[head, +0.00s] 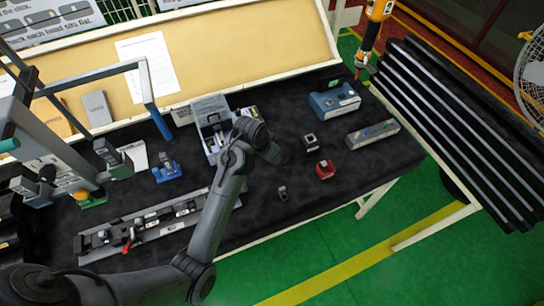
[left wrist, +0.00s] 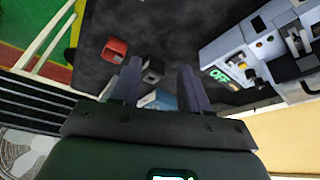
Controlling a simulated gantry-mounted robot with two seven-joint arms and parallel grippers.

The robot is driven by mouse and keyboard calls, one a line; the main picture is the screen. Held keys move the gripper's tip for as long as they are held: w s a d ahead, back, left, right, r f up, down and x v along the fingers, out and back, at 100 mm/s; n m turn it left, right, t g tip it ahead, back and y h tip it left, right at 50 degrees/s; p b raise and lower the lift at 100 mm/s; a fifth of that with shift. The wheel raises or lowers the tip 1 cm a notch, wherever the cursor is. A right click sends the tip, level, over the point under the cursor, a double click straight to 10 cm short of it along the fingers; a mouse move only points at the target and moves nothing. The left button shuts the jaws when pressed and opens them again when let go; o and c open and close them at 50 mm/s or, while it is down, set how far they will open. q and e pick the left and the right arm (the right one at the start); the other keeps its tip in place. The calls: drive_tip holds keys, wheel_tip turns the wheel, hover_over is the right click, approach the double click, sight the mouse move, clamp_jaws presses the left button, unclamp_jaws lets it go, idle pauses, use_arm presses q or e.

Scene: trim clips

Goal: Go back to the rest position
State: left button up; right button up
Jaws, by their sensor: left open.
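My left arm comes in from the lower left of the head view and reaches over the dark mat. My left gripper (head: 268,152) is above the middle of the mat, to the right of the grey parts box (head: 224,104); its fingertips are hard to make out there. In the left wrist view the left gripper (left wrist: 159,67) shows two dark fingers spread apart with nothing held between them. A red block (left wrist: 115,48) and a dark block (left wrist: 152,72) lie beyond the fingers. My right gripper is not in view.
The red block (head: 325,169), dark block (head: 310,142), small clip (head: 283,193), blue device (head: 335,100) and grey bar (head: 372,133) lie right of the arm. A clip rail (head: 150,226) lies left. An orange tool (head: 375,30) hangs above. Black strips (head: 470,130) stand right.

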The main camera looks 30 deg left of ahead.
use_arm(q)
drive_tip(key=shift+d, duration=0.45)
drive_tip(key=s+f+g+y+p, duration=0.1)
drive_tip(key=s+f+g+p, duration=0.2)
drive_tip(key=s, duration=0.7)
drive_tip(key=s+f+p, duration=0.3)
drive_tip(key=s+p, duration=0.2)
drive_tip(key=s, duration=0.5)
drive_tip(key=s+d+r+m+p, duration=0.1)
drive_tip(key=s+d+r+p, duration=0.2)
drive_tip(key=s, duration=0.4)
wheel_tip(320, 180, up, 10)
drive_tip(key=d+t, duration=0.2)
drive_tip(key=shift+s+h, duration=0.15)
drive_tip(key=shift+h, duration=0.15)
